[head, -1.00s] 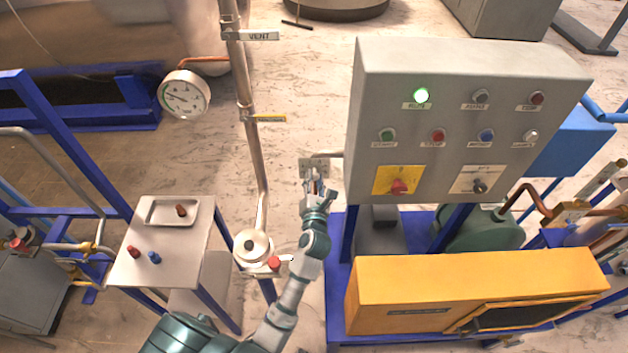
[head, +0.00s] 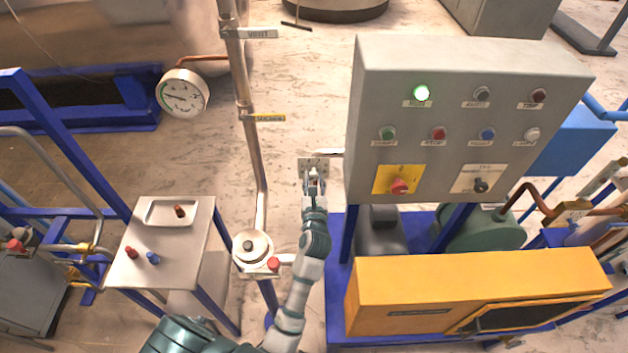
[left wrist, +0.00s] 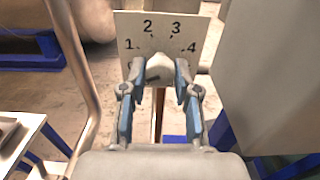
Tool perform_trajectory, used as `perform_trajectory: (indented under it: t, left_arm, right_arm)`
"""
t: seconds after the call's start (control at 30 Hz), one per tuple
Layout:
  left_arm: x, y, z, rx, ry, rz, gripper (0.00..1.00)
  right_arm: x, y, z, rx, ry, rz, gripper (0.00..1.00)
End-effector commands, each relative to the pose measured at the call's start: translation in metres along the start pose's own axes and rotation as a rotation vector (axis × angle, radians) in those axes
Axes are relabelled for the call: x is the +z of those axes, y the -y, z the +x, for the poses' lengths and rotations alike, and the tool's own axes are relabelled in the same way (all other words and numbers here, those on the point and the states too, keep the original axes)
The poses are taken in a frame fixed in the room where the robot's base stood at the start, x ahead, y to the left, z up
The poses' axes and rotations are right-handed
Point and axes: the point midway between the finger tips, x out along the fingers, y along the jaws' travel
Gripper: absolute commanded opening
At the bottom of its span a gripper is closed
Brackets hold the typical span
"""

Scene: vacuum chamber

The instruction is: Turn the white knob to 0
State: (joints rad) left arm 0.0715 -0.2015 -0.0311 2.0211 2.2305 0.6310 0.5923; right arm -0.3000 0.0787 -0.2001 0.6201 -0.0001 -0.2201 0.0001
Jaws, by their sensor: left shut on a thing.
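The white knob (left wrist: 159,68) sits at the lower middle of a pale dial plate (left wrist: 130,24) in the left wrist view. The plate carries the black numbers 1, 2, 3 and 4 in an arc above the knob; no 0 shows. My left gripper (left wrist: 159,74) has one blue-grey finger on each side of the knob and is shut on it. I cannot tell clearly which number the knob points to. In the head view the plate (head: 306,163) is small, and my left gripper (head: 315,180) reaches up to it and covers the knob. My right gripper is not in view.
A grey control box (head: 450,110) with lamps, buttons and a red switch stands close to the right of the plate. A vertical pipe (head: 249,140) runs to its left. A side table (head: 190,255) stands at left, and a yellow cabinet (head: 420,285) at lower right.

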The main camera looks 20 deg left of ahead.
Motion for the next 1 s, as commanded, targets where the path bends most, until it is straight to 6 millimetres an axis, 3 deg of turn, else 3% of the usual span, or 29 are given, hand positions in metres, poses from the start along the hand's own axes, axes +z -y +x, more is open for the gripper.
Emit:
perform_trajectory:
  t: [0.03, 0.37, 0.4, 0.47, 0.8, 1.0]
  left_arm:
    - [-0.008, 0.0, -0.001, 0.001, -0.018, 0.0, 0.0]
    - [-0.008, 0.0, -0.001, 0.001, -0.018, -0.001, 0.0]
    - [-0.008, 0.0, -0.001, 0.001, -0.019, -0.001, 0.4]
    - [-0.007, 0.0, -0.001, 0.001, -0.016, -0.001, 0.54]
    - [-0.003, 0.0, -0.003, 0.0, -0.006, -0.002, 0.54]
    - [-0.004, 0.0, -0.033, 0.0, -0.009, -0.003, 0.54]
  right_arm:
    - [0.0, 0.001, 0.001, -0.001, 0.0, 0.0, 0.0]
    - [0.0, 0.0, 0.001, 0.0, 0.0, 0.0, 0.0]
    - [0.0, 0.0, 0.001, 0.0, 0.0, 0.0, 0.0]
    - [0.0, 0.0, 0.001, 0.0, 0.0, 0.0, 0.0]
    - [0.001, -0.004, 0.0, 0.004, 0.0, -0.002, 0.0]
    - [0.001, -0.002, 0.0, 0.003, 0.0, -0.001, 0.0]
